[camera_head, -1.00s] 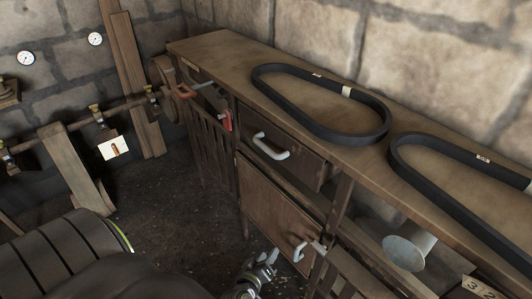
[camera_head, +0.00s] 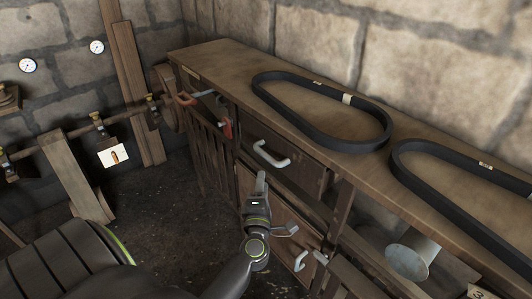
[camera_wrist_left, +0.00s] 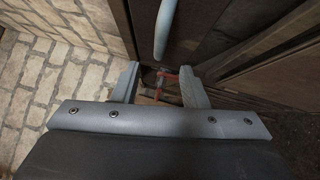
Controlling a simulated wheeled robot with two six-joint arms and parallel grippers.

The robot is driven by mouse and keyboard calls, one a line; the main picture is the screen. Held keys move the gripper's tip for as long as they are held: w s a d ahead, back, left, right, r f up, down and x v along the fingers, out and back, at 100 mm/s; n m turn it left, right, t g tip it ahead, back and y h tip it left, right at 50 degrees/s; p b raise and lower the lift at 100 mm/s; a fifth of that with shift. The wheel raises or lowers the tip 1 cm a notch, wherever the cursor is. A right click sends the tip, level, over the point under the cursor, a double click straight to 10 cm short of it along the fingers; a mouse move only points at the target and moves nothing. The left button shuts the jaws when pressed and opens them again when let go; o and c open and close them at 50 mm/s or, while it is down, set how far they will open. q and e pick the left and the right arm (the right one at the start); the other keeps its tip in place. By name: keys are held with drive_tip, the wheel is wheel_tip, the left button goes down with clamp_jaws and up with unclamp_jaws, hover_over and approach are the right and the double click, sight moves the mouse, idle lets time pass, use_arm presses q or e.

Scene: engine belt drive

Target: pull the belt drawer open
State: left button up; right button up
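The drawer (camera_head: 300,165) has a dark wooden front below the bench top, with a pale grey bar handle (camera_head: 270,155). I cannot tell whether the front stands slightly out. My left gripper (camera_head: 261,178) points up at the drawer front, just below the handle. In the left wrist view the two fingers of the left gripper (camera_wrist_left: 158,72) are apart with nothing between them. The handle (camera_wrist_left: 163,30) appears there as an upright pale bar just beyond the fingertips, roughly in line with the gap. My right gripper is not in view.
Two black belts lie on the bench top (camera_head: 215,60), one on the left (camera_head: 320,140) and one on the right (camera_head: 440,150). A cupboard door with a pale handle (camera_head: 301,260) is below the drawer. Red-handled items hang at the left, including one red piece (camera_head: 227,129).

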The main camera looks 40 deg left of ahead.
sight(266, 156)
use_arm(q)
drive_tip(key=p+x, duration=0.1)
drive_tip(key=x, duration=1)
drive_tip(key=shift+w+a, duration=0.1)
drive_tip(key=shift+w, duration=0.05)
drive_tip(key=shift+c, duration=0.4)
clamp_jaws()
